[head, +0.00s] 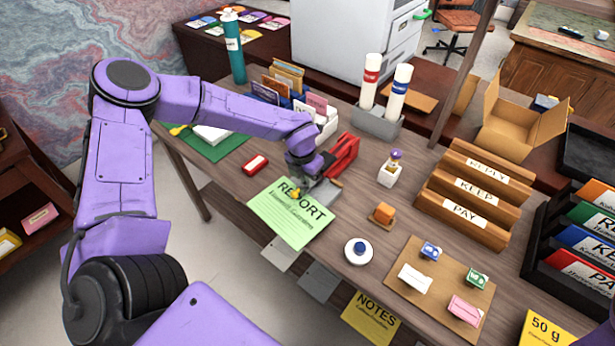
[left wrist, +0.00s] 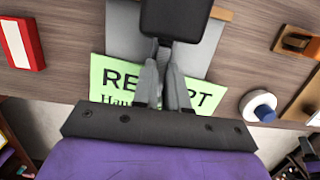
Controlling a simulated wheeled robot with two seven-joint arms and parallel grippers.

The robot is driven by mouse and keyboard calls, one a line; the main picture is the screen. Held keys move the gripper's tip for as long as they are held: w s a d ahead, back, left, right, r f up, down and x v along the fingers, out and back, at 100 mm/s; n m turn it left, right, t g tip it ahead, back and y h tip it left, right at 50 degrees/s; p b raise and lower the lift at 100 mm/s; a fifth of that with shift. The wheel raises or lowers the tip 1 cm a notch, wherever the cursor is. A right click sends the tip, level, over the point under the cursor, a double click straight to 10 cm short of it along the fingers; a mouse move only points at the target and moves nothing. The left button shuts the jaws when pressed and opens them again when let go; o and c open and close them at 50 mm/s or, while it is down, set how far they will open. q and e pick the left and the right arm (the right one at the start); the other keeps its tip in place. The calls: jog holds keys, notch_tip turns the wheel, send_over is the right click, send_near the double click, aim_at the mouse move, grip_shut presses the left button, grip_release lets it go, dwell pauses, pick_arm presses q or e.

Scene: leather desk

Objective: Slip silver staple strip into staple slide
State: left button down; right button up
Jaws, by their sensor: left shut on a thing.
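A red stapler (head: 343,153) stands near the desk's left front, behind the gripper, beside a flat grey plate (head: 326,192). My left gripper (head: 303,187) points down at the plate's left side, above the far edge of the green report sheet. In the left wrist view its fingers (left wrist: 166,50) are closed together, tips at a dark block (left wrist: 175,20) that covers what lies beyond. The silver staple strip cannot be made out; whatever the fingers hold is hidden between them. The staple slide cannot be clearly told apart.
The green report sheet (head: 290,222) hangs over the front edge. A small red box (head: 255,164) lies left; it also shows in the left wrist view (left wrist: 22,43). A white round dish (head: 358,251) and orange block (head: 382,213) are right.

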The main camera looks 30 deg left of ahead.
pick_arm(q)
jog(key=shift+f, duration=0.2)
jog(key=c, duration=1.1)
grip_release()
jog(key=shift+s+r+p, duration=0.25)
jog(key=shift+r+p, duration=1.15)
jog(key=shift+r, duration=0.15)
jog(key=shift+s+r+p, duration=0.2)
jog(key=shift+r+p, duration=1.2)
jog(key=shift+r, duration=0.1)
